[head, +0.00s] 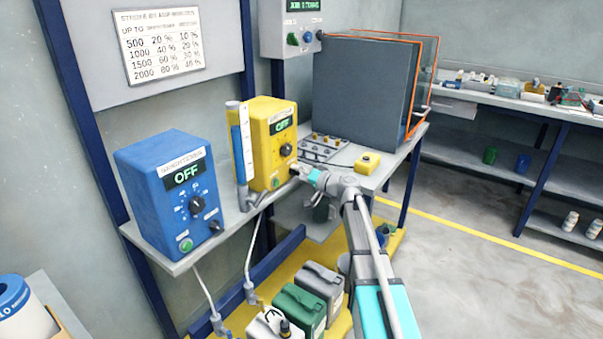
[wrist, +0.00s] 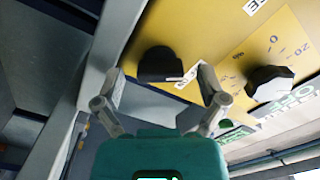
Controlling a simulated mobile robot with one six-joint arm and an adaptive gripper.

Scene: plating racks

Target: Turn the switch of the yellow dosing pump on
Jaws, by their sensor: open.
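The yellow dosing pump (head: 262,140) stands on the bench, and its display (head: 280,126) reads OFF. A black knob (head: 286,150) sits below the display. My gripper (head: 298,169) is at the lower right of the pump's front, hiding part of it. In the wrist view, the yellow panel (wrist: 222,50) shows a dark knob (wrist: 158,64) in shade ahead of my open fingers (wrist: 160,80), between them in the picture. I cannot tell whether they touch it. A faceted black knob (wrist: 270,84) with printed marks lies to the right, outside the fingers.
A blue pump (head: 165,190), also reading OFF, stands left on the bench. A clear level tube (head: 239,150) is beside the yellow pump. A small yellow box (head: 367,163) and a dark cabinet (head: 360,90) are to the right. Canisters (head: 320,287) stand below the bench.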

